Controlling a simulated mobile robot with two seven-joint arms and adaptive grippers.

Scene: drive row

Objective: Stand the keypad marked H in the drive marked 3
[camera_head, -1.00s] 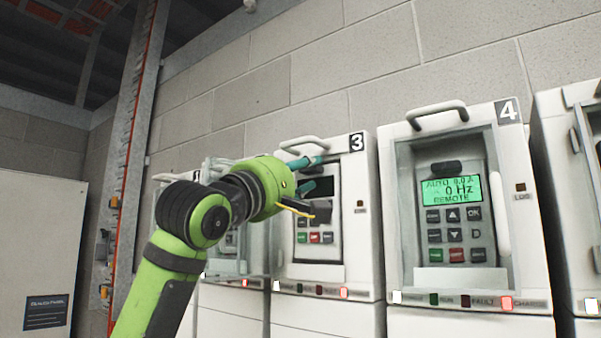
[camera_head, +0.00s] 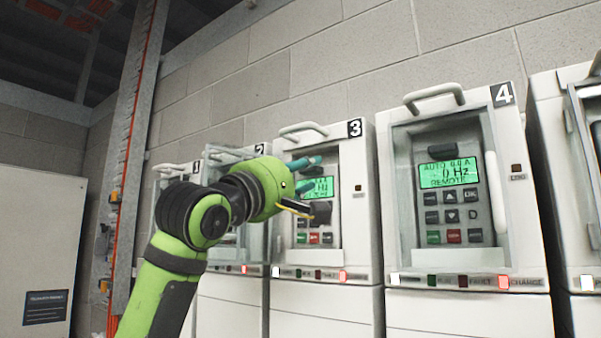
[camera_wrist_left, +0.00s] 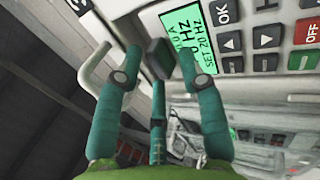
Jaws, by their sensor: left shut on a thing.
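The drive marked 3 (camera_head: 364,230) is a white cabinet with a recessed front, in the middle of the head view. A grey keypad (camera_head: 328,238) with dark, green and red keys stands in its recess, partly hidden by my gripper. Its green display is lit and also shows in the left wrist view (camera_wrist_left: 196,47). I cannot read an H on it. My left gripper (camera_head: 308,175) has teal fingers and is in front of this keypad. In the wrist view the fingers close on the dark tab (camera_wrist_left: 160,57) at the keypad's top edge. My right gripper is out of view.
The drive marked 4 (camera_head: 400,245) stands to the right with its own lit keypad (camera_head: 450,200). Further drives (camera_head: 232,215) stand to the left. Handles (camera_head: 434,95) stick out above the recesses. A white panel (camera_head: 40,245) is at the far left.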

